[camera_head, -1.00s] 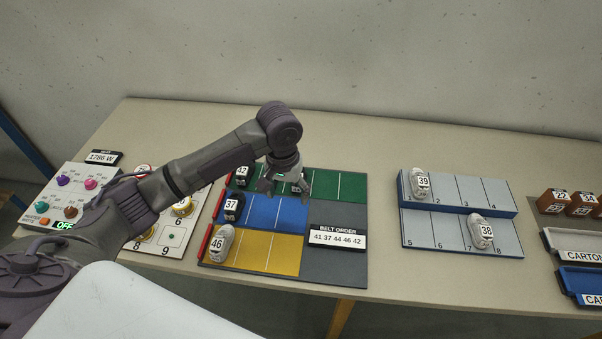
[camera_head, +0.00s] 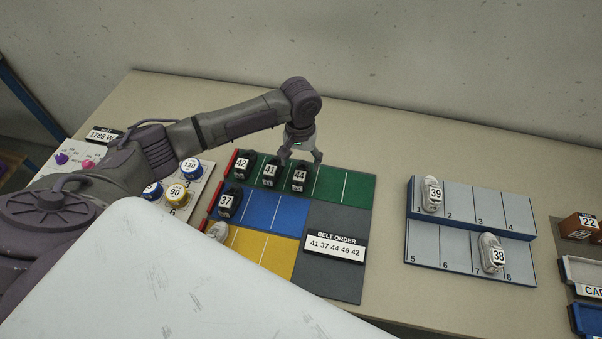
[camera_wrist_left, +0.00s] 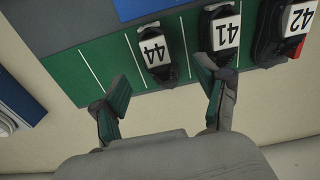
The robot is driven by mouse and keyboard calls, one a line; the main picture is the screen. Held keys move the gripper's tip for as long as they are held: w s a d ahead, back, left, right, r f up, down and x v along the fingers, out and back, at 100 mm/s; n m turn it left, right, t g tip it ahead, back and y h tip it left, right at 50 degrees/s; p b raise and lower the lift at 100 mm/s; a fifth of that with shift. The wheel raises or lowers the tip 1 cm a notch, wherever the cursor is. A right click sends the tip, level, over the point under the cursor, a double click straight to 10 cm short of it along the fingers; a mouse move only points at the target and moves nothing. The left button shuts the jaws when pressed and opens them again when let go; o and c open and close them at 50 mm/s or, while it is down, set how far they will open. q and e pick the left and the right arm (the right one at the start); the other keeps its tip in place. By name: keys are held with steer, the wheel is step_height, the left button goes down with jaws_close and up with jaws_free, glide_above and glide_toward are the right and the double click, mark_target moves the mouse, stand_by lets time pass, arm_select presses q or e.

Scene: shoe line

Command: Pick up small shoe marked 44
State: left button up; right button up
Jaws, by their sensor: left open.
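The small black shoe marked 44 (camera_head: 299,179) stands on the green row of the board, third from the left. It also shows in the left wrist view (camera_wrist_left: 155,55). My left gripper (camera_head: 300,158) is open and empty, just behind the shoe and near its far end. In the left wrist view its two fingers (camera_wrist_left: 165,88) are spread wide, with the shoe ahead and between them. The right finger is close beside the shoe marked 41 (camera_wrist_left: 222,38). I cannot tell whether it touches it. My right gripper is not in view.
Shoes marked 41 (camera_head: 269,173) and 42 (camera_head: 242,165) stand left of it on the green row. Shoe 37 (camera_head: 229,203) is on the blue row. The green slots to the right are empty. A grey rack (camera_head: 470,262) holds shoes 39 and 38.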

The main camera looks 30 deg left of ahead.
mark_target(301, 170)
arm_select(q)
steer(key=shift+w+f, duration=0.2)
steer(key=shift+f, duration=0.5)
steer(key=shift+s+f+p, duration=0.1)
steer(key=shift+f+p, duration=0.2)
steer(key=shift+f, duration=0.05)
step_height(301, 170, down, 4)
steer(key=shift+s+r+p, duration=0.1)
steer(key=shift+r+p, duration=0.1)
steer(key=shift+p, duration=0.25)
steer(key=shift+f, duration=0.4)
steer(key=shift+c, duration=0.3)
steer(key=shift+r, duration=0.1)
steer(key=c, duration=1.2)
